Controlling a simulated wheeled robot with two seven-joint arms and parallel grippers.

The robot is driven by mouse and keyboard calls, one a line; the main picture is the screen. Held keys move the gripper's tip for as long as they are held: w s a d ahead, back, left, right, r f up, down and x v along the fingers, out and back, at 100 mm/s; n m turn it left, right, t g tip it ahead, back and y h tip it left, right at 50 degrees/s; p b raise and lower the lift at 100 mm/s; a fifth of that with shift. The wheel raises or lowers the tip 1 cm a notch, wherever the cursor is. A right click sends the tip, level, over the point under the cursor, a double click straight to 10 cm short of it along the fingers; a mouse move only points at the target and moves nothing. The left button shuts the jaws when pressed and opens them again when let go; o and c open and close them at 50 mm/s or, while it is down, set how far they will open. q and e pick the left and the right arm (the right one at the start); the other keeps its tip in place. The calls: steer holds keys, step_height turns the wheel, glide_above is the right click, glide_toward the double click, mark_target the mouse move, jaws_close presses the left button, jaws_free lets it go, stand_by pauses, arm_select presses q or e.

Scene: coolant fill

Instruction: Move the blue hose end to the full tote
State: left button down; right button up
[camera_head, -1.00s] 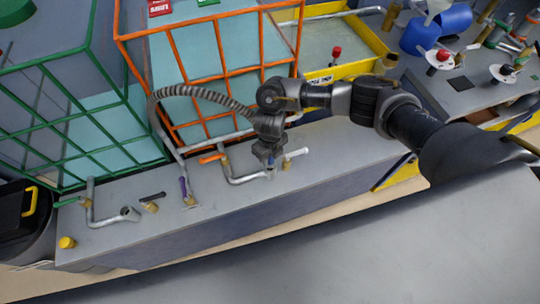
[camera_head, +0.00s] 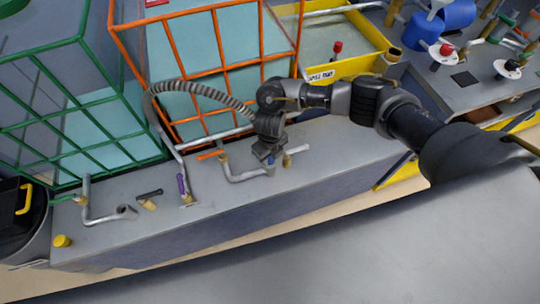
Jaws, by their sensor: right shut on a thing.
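My right gripper (camera_head: 269,157) is over the grey ledge in front of the orange-caged tote (camera_head: 214,62). It is shut on the blue hose end (camera_head: 271,161), of which only a small blue bit shows at the fingertips. The hose end is at the open end of the orange-handled outlet pipe (camera_head: 245,176); I cannot tell whether it is seated. A ribbed grey hose (camera_head: 200,88) arches behind the gripper. The green-caged tote (camera_head: 80,100) is at the left, with its own outlet pipe (camera_head: 100,219). Pale blue-green shows high in the orange cage and lower in the green one. My left gripper is not in view.
A purple-marked upright pipe (camera_head: 183,186) stands on the ledge (camera_head: 225,215) left of the gripper. Brass caps (camera_head: 62,241) lie there too. A yellow-rimmed basin (camera_head: 345,60) is behind my right arm. A workbench with blue containers (camera_head: 425,30) is at the upper right.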

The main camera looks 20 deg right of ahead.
steer(key=shift+f, duration=0.2)
steer(key=shift+r, duration=0.25)
steer(key=shift+r+p, duration=1.1)
steer(key=shift+r, duration=0.15)
steer(key=shift+b, duration=0.3)
stand_by(0.8)
steer(key=shift+f+b, duration=1.4)
steer(key=shift+f, duration=0.05)
steer(key=o, duration=0.9)
step_height(320, 180, up, 11)
steer(key=shift+f+p, duration=0.1)
steer(key=shift+p, duration=0.4)
